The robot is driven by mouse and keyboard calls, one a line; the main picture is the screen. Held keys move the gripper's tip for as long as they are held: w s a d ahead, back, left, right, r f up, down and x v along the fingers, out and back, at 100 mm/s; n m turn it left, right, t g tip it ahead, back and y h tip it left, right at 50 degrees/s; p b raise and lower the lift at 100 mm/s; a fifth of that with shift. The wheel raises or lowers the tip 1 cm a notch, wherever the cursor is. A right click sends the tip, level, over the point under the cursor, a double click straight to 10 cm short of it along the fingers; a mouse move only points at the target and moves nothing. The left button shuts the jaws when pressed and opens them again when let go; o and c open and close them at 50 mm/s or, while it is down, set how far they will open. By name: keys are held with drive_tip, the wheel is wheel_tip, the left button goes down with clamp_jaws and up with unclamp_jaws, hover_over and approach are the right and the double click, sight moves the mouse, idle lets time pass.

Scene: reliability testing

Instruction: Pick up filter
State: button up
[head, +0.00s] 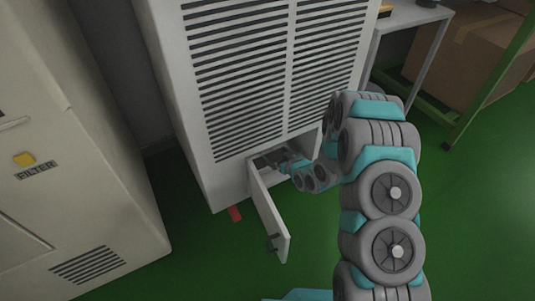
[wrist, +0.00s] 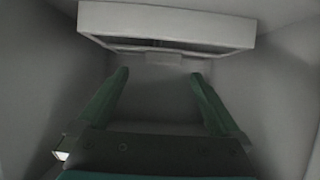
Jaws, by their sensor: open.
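A white, box-like slab, which looks like the filter (wrist: 165,24), is at the top of the wrist view, inside a grey compartment. A dark strip runs under its front face, and a small pale tab (wrist: 163,59) sits at its lower middle. My gripper (wrist: 160,74) is open, with its two green fingers pointing at the slab and the tab between and just beyond their tips. I cannot tell whether the fingers touch it. In the head view my gripper reaches into the low opening of the white louvred cabinet (head: 235,157), and the filter is hidden.
The cabinet's small door (head: 268,213) hangs open beside my arm. Compartment walls (wrist: 40,90) are close on both sides.

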sight(268, 154)
drive_tip(key=shift+a+r+b+x, duration=0.1)
drive_tip(key=shift+a+b+x, duration=0.05)
drive_tip(key=shift+x, duration=1.45)
drive_tip(key=shift+a+r+b+x, duration=0.15)
drive_tip(key=shift+x, duration=1.4)
drive_tip(key=shift+c, duration=0.2)
drive_tip(key=c, duration=1.4)
